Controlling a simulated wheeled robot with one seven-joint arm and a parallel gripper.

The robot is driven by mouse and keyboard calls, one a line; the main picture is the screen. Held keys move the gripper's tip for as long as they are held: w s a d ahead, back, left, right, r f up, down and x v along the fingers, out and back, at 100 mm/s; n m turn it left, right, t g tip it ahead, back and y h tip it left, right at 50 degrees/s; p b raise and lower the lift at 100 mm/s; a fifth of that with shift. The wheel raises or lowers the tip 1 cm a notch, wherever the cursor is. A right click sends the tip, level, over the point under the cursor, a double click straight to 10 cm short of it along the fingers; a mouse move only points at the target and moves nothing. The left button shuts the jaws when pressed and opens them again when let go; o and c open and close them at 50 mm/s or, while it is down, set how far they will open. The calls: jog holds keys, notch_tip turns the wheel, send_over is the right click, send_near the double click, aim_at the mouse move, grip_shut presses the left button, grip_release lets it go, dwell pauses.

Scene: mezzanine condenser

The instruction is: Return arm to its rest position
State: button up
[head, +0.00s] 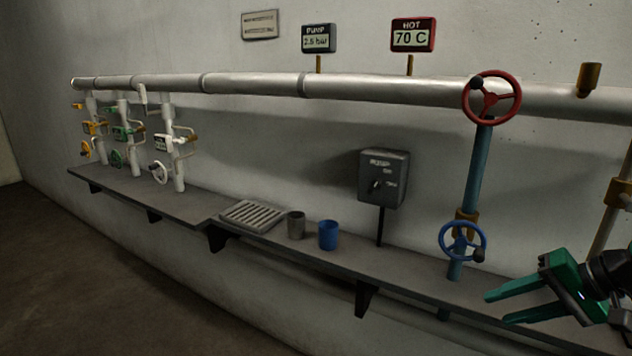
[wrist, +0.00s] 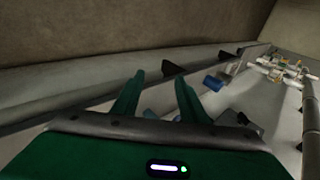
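My gripper (head: 496,308) is at the lower right of the head view, in front of the shelf edge and to the right of the blue handwheel (head: 463,242). Its two green fingers point left and are spread apart with nothing between them. The wrist view also shows the open green fingers (wrist: 158,98), with the shelf and wall beyond them. The fingers appear clear of the pipe and the handwheels.
A narrow grey shelf (head: 405,274) runs along the wall. It bears a blue cup (head: 328,235), a grey cup (head: 296,225) and a slatted tray (head: 251,216). A pump switch box (head: 384,178) and a red handwheel (head: 491,98) stand above. Floor at left is clear.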

jog(key=s+a+n+g+h, duration=0.1)
jog(key=s+g+h, duration=0.4)
jog(key=s, duration=1)
jog(key=shift+a+r+g+h, duration=0.25)
jog(key=shift+a+g+h, duration=0.1)
jog(key=shift+g, duration=0.25)
jog(key=shift+w, duration=0.1)
jog(key=shift+w+f, duration=0.25)
jog(key=shift+w, duration=0.25)
dwell(4.5)
